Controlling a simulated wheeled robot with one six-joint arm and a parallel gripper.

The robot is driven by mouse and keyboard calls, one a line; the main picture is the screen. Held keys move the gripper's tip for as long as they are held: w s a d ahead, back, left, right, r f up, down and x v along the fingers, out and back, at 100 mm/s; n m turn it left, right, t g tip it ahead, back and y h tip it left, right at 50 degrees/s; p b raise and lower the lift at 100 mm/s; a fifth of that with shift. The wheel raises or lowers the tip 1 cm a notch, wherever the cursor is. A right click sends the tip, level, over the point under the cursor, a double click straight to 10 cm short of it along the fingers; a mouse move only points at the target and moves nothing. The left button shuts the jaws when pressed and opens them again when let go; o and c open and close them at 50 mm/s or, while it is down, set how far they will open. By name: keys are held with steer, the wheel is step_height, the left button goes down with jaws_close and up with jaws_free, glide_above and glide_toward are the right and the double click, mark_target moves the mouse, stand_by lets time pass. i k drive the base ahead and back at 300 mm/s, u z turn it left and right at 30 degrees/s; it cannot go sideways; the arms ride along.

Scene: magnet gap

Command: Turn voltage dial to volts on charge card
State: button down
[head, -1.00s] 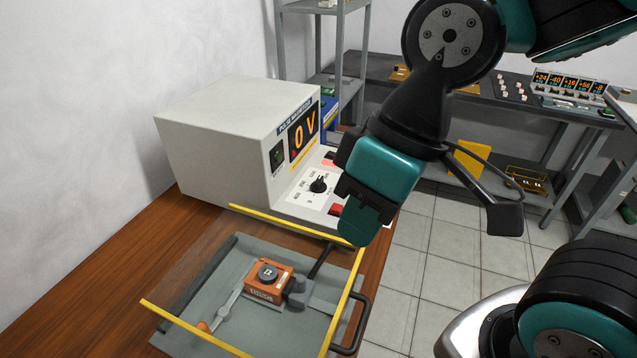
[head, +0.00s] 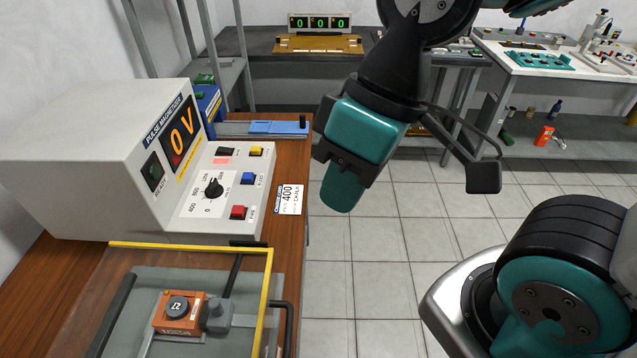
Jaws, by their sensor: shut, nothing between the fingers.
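The voltage dial (head: 213,187) is a black knob on a white scale plate on the sloped front of the grey pulse magnetizer (head: 95,145). The display (head: 182,131) above it reads 0 V. The charge card (head: 289,199) is a small white card showing 400, lying on the wooden bench to the right of the magnetizer. My gripper (head: 343,188) hangs to the right of the card, past the bench edge, apart from the dial and the card. Its fingers are mostly hidden behind its teal body. It is shut and empty.
Red (head: 238,212), blue (head: 248,178) and yellow (head: 255,151) buttons sit beside the dial. A yellow-edged clear cover (head: 188,246) spans a fixture with an orange block (head: 180,313) in front. Free floor lies right of the bench.

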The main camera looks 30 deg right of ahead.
mark_target(214, 190)
steer(key=z, duration=0.45)
steer(key=k, duration=0.5)
steer(key=z, duration=0.7)
steer(key=i, duration=0.85)
steer(key=u, duration=1)
steer(key=i, duration=0.45)
steer(key=u, duration=0.5)
